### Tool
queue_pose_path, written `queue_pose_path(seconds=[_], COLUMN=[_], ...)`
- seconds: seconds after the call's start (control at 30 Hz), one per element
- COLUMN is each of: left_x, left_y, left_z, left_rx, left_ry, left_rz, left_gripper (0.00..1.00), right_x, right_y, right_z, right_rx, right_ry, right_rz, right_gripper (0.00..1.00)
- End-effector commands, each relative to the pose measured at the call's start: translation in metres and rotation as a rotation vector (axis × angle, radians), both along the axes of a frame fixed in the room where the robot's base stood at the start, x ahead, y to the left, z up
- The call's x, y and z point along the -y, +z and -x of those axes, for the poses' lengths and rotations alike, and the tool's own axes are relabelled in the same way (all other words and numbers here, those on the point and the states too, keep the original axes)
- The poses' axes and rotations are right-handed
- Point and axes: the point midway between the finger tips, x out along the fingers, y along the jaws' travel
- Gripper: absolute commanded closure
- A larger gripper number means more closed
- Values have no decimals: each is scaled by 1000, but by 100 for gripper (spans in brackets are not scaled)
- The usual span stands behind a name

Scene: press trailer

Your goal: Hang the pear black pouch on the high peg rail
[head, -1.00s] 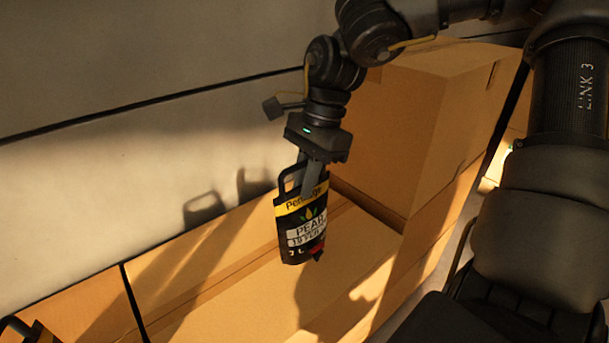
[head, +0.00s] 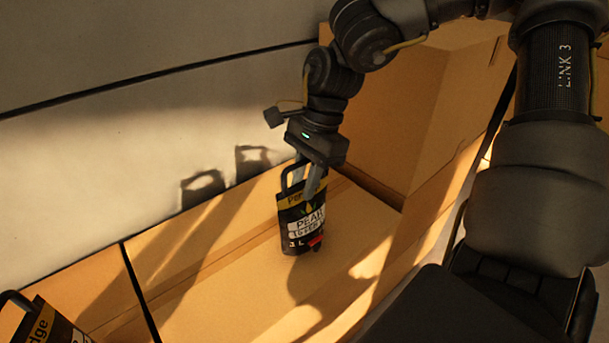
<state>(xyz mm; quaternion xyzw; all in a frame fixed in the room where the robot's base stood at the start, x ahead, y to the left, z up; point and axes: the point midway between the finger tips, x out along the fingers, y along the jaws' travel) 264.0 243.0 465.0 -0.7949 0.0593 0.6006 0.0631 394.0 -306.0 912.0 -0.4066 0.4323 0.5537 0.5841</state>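The pear black pouch (head: 302,226) is black with a yellow band, a white PEAR label, a loop handle on its upper left and a red spout at its lower right. It hangs slightly tilted below my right gripper (head: 311,191), in front of cardboard boxes. The gripper points down, and its fingers are shut on the pouch's upper part; they cover some of the yellow band. My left gripper is out of view. The high peg rail is not in view.
A second black pouch with a yellow band (head: 38,326) is cut off at the bottom left corner. Cardboard boxes (head: 210,300) lie below the held pouch, and a taller carton (head: 395,120) stands behind my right arm. A pale wall (head: 90,170) with a dark seam rises at the left.

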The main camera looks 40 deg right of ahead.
Motion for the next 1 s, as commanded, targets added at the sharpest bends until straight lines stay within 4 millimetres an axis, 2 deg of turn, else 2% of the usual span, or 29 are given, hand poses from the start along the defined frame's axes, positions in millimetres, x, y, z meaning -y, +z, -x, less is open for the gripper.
queue_pose_path(seconds=[0.07,0.47,0.8,1.0], left_x=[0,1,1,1], left_y=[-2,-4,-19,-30], left_z=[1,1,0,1], left_rx=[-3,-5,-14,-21], left_ry=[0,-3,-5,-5], left_rz=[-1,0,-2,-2], left_gripper=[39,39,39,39], right_x=[0,1,18,27], right_y=[0,1,67,93], right_z=[0,-1,-2,-1], right_rx=[1,3,9,5], right_ry=[0,-1,-2,-1], right_rz=[0,0,2,0], right_gripper=[68,68,68,68])
